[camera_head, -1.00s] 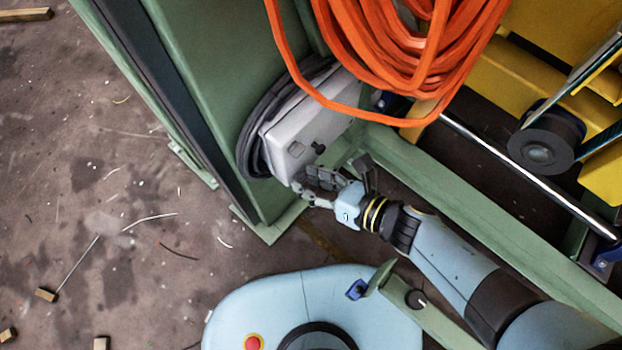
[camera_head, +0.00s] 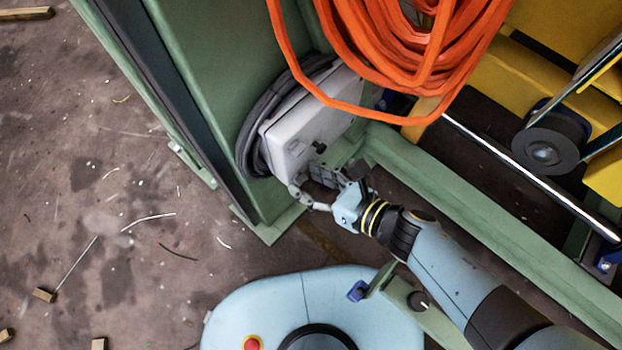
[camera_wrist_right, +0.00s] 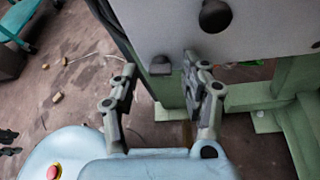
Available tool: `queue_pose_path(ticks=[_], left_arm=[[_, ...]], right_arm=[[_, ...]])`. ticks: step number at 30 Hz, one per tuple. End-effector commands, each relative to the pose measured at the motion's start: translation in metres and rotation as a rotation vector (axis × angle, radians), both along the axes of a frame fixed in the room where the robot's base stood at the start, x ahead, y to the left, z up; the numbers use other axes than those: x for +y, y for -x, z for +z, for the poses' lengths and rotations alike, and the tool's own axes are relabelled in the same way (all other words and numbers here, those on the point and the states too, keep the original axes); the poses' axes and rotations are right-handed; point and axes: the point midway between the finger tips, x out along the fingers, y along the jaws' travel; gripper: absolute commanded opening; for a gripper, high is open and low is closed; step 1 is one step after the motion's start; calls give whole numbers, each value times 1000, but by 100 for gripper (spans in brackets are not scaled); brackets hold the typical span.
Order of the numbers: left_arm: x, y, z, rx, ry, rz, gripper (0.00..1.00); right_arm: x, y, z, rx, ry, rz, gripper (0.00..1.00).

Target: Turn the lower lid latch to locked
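A pale grey box (camera_head: 308,118) is fixed to the green upright, with a dark round knob (camera_head: 319,146) on its face. The knob also shows at the top of the right wrist view (camera_wrist_right: 215,15). A small dark latch (camera_wrist_right: 160,66) sits at the box's lower edge. My right gripper (camera_head: 311,180) is just below the box's lower edge. In the right wrist view its two fingers stand apart and empty, with the latch appearing between their tips, closer to the right finger. I cannot tell whether a finger touches the box.
A coil of orange cable (camera_head: 395,60) hangs across the box's upper right. A green beam (camera_head: 450,200) runs beside my right forearm. A black roller (camera_head: 545,150) is at the right. The floor at the left is mostly clear, with scraps and small wood blocks (camera_head: 44,295).

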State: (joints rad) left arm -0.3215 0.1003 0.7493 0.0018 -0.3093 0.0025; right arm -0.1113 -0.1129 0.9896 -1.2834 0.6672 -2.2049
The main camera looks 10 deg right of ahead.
Motion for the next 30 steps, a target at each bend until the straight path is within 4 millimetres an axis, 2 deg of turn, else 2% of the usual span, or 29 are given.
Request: queue_pose_path(ticks=[14,17,30], left_arm=[[0,-1,-1,-1,0,1,40],[0,-1,-1,0,0,1,40],[0,-1,-1,0,0,0,40]], right_arm=[[-3,2,1,0,0,-1,48],[-10,11,4,1,2,0,48],[-65,72,39,1,2,1,48]])
